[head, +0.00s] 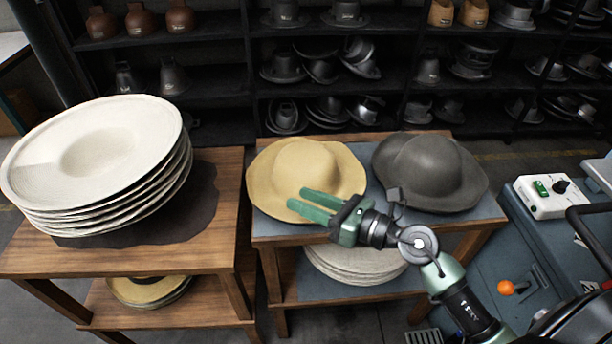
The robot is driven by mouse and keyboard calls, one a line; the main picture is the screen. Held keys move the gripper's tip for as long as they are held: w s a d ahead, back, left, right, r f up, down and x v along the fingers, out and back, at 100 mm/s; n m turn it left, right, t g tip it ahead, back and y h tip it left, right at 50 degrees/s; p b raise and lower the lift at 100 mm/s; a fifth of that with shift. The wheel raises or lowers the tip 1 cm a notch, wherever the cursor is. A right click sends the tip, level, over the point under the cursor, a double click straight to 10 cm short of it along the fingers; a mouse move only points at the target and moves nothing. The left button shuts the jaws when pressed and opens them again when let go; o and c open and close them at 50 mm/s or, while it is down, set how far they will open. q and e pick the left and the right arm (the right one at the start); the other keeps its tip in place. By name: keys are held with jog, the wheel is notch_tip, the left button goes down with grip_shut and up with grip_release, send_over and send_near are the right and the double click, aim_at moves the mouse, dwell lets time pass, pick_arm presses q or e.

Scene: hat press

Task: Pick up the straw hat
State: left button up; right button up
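The straw hat (308,165) is pale yellow with a rounded crown and a wide wavy brim. It lies crown up on the left part of the grey-topped table in the head view. My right gripper (309,206) comes in from the right, with its two green fingers apart and nothing between them. The fingers overlap the front part of the brim in the picture. I cannot tell whether they touch it or hover above it. My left gripper is not in view.
A dark grey hat (428,168) lies close to the right of the straw hat. A machine with a control box (546,197) stands at right. Shelves (215,85) with hats line the back.

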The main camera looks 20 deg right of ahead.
aim_at(281, 219)
jog(key=f+n+g, duration=0.1)
jog(key=f, duration=0.1)
jog(key=d+f+n+g+h, duration=0.1)
jog(key=f, duration=0.1)
jog(key=s+f+n+g, duration=0.1)
jog(key=f+n, duration=0.1)
jog(key=shift+d+f+g, duration=0.15)
jog(key=shift+f+g, duration=0.15)
jog(key=shift+f, duration=0.05)
jog(key=x, duration=0.2)
jog(key=p+x, duration=0.1)
jog(key=x, duration=0.4)
jog(key=shift+w+a+r+p, duration=0.1)
jog(key=shift+a+r+p, duration=0.15)
jog(key=shift+p, duration=0.05)
jog(key=shift+w+a+f, duration=0.15)
grip_shut()
dwell(0.3)
